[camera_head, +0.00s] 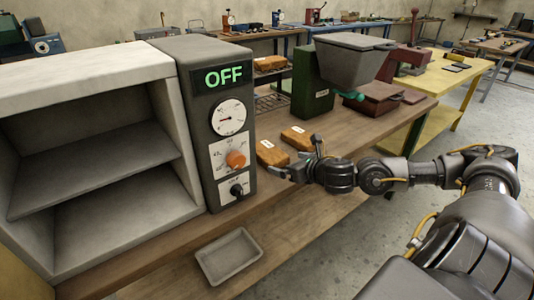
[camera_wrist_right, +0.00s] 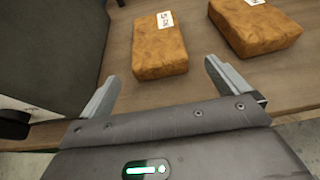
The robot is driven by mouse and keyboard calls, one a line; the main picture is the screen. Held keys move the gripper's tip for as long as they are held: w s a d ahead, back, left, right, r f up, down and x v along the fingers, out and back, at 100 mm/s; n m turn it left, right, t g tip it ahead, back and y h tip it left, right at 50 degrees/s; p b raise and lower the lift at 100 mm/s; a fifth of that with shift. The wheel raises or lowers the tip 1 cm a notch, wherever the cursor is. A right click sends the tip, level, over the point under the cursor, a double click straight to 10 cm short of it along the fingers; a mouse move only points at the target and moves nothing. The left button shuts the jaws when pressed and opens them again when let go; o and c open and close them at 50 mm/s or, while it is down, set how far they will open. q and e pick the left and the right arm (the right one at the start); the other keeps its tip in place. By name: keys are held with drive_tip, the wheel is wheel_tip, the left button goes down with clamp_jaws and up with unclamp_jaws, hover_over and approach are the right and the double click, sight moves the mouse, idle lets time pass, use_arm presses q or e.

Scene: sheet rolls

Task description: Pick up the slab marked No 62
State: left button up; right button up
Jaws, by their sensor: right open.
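Two brown, rough slabs with white labels lie on the wooden bench. One slab (camera_head: 271,154) is beside the grey control box; the other slab (camera_head: 298,138) is just right of it and further back. In the right wrist view the first slab (camera_wrist_right: 160,50) lies straight ahead between the fingertips, and the second (camera_wrist_right: 256,28) is at upper right. The labels are too small, turned or cut off to read the numbers surely. My right gripper (camera_head: 298,160) is open and empty at the near side of the slabs; it also shows in the right wrist view (camera_wrist_right: 162,74).
The grey control box (camera_head: 219,185) reading OFF stands close left of the slabs, next to an open shelved cabinet (camera_head: 75,70). A green machine with a grey hopper (camera_head: 353,62) stands behind. A shallow grey tray (camera_head: 229,257) is at the front. Bench right of the slabs is partly clear.

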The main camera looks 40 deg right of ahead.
sight(281, 161)
drive_tip(key=shift+x, duration=0.75)
drive_tip(key=shift+p+x, duration=0.6)
drive_tip(key=shift+x, duration=2.05)
use_arm(q)
drive_tip(key=s, duration=0.1)
drive_tip(key=s+a+f, duration=0.1)
drive_tip(key=s+f, duration=0.1)
drive_tip(key=shift+s+a+f, duration=0.2)
drive_tip(key=shift+s+a, duration=0.05)
drive_tip(key=shift+a, duration=0.15)
use_arm(e)
drive_tip(key=shift+s+f, duration=0.1)
drive_tip(key=c, duration=1.2)
drive_tip(key=shift+c, duration=0.4)
